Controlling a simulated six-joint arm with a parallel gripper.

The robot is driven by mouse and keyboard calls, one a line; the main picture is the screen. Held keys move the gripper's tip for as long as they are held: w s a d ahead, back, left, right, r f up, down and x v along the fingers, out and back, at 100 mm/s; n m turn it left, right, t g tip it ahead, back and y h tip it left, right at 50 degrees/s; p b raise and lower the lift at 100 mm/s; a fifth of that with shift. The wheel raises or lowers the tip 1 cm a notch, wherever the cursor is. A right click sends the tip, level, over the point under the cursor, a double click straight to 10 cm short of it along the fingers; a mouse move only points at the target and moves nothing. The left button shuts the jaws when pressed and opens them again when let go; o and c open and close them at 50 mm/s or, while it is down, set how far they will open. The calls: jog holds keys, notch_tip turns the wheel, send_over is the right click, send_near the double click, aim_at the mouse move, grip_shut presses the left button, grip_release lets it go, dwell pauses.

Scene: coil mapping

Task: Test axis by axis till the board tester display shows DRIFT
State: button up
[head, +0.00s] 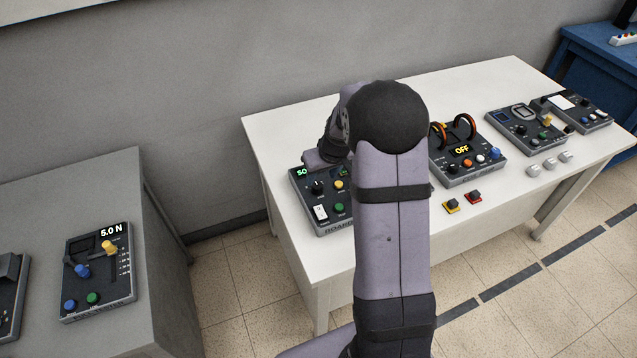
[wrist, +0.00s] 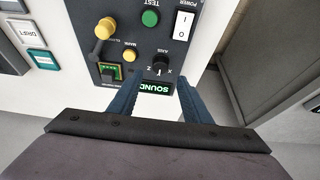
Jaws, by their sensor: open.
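The board tester (head: 322,228) is a dark box on the white table, partly hidden by my arm in the head view. Its display (wrist: 156,87) reads SOUND in the wrist view; the head view shows only "SO". The black axis knob (wrist: 160,64), marked with X and Z, is beside the display; its pointer setting is unclear. A green test button (wrist: 150,18), white power rocker (wrist: 184,24), small yellow mark button (wrist: 129,56) and yellow clamp knob (wrist: 104,28) are on the panel. My gripper (wrist: 158,78) is open, its blue fingers on either side of the knob.
A grey bench (head: 165,290) holds a panel reading 5.0 N (head: 98,275).

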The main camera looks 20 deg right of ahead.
aim_at(318, 185)
jog(key=shift+p+x, duration=0.85)
jog(key=shift+x, duration=2.6)
jog(key=c, duration=1)
